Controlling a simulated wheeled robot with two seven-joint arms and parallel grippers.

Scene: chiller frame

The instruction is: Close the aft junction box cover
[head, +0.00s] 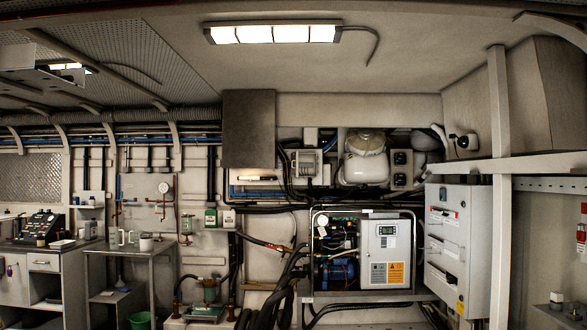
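Neither of my grippers shows in the head view. I cannot tell for sure which thing is the aft junction box. A flat dark grey-brown panel (249,128) stands upright high on the back wall, left of the white tank. Right below it is a shallow light recess (256,179) with dark and blue lines in it; whether the panel is its cover is not clear. A white cabinet (385,253) with a small display and an orange label sits in the chiller frame, its front shut. A larger white box (456,248) with labels and dark slots stands to its right.
The chiller frame (313,255) holds a blue motor (336,274) beside the cabinet. Black hoses (281,293) hang in front of it to the left. A white post (499,190) and crossbar (540,165) stand at right. A metal table (127,248) and bench (38,262) are at left.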

